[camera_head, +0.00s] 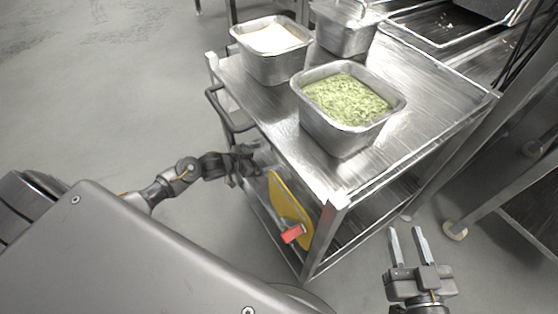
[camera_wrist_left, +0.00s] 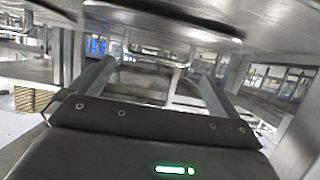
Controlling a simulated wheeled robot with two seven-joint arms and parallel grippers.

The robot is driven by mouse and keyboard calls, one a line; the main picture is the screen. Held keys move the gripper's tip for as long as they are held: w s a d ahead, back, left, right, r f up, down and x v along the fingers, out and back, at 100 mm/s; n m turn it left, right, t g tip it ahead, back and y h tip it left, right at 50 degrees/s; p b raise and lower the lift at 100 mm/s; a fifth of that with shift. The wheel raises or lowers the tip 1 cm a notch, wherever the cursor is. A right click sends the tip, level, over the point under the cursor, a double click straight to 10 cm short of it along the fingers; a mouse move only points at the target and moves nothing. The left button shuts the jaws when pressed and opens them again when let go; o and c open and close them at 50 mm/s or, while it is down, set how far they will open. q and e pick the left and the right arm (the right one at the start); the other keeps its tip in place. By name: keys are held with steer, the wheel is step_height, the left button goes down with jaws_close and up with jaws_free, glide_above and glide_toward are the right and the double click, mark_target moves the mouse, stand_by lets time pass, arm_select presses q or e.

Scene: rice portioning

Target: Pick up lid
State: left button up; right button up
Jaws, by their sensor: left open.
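A steel lid (camera_head: 348,11) with a raised handle appears to sit on the rear steel container (camera_head: 346,38), cut by the top edge of the head view. My left gripper (camera_head: 262,163) is beside the cart's near left side, low and well apart from the lid. In the left wrist view its two fingers (camera_wrist_left: 155,78) are spread with nothing between them. My right gripper (camera_head: 407,236) is open and empty over the floor, to the right of the cart's front corner. No lid can be made out in the left wrist view.
The steel cart (camera_head: 440,100) also holds a container of white rice (camera_head: 272,58) and a container of green food (camera_head: 340,130). A cart handle (camera_head: 228,112) and a yellow board (camera_head: 287,205) are near my left gripper. The cart top's right part is clear.

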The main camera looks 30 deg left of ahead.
mark_target(276, 161)
arm_select(q)
steer(key=b+x, duration=0.1)
steer(key=x, duration=0.3)
steer(key=shift+d+b, duration=0.15)
steer(key=shift+b, duration=0.25)
steer(key=shift+w+d+f, duration=0.2)
steer(key=shift+w+d, duration=0.05)
steer(key=shift+w, duration=0.15)
arm_select(e)
step_height(276, 161, up, 6)
steer(key=s+a+n+t+y, duration=0.1)
steer(key=a+t+y, duration=0.1)
steer(key=t+y, duration=0.1)
steer(key=shift+s+y, duration=0.2)
steer(key=shift+y, duration=0.2)
steer(key=shift+f, duration=0.1)
arm_select(q)
steer(key=c, duration=0.8)
steer(key=shift+c, duration=0.2)
steer(key=shift+r, duration=0.15)
